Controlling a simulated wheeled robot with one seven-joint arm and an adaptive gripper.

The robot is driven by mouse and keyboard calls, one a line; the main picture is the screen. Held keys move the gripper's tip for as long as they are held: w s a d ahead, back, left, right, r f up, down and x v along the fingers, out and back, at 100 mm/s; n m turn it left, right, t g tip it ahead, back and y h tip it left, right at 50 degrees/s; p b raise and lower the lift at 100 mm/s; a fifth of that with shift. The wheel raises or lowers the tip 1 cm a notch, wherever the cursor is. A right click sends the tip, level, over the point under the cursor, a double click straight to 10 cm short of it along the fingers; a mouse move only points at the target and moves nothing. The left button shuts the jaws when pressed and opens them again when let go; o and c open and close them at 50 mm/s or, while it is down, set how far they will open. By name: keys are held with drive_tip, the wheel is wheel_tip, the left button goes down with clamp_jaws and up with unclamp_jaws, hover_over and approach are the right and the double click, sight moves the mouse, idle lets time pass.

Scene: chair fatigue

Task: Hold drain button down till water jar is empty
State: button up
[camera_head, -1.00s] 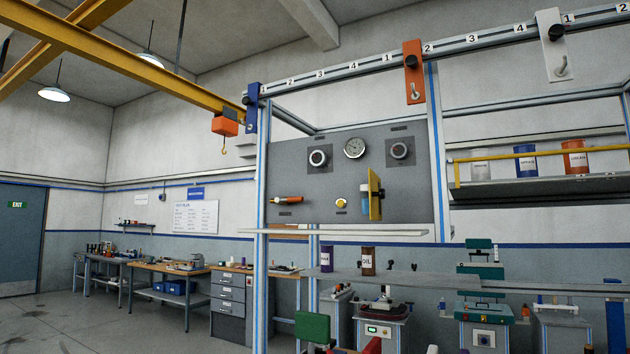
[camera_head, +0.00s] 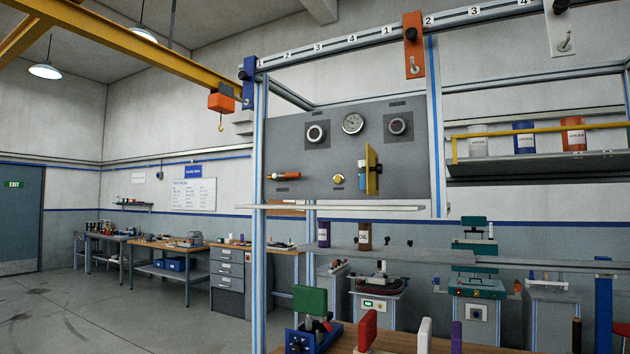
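A grey panel (camera_head: 290,150) stands inside the metal frame at the centre. A round yellow button (camera_head: 339,180) sits low on it; its label is too small to read, so I cannot confirm it is the drain button. Right of it, a small jar with blue in it (camera_head: 363,181) is partly hidden behind a yellow upright plate (camera_head: 373,171). It may be the water jar; its exact level is unclear. My gripper is not in view, and nothing touches the button.
The panel also carries a gauge (camera_head: 352,124), two round knobs and an orange-handled lever (camera_head: 286,176). A white ledge (camera_head: 345,207) runs below it. A wooden bench (camera_head: 400,342) with coloured upright pieces is at the bottom. Open floor (camera_head: 120,305) lies left.

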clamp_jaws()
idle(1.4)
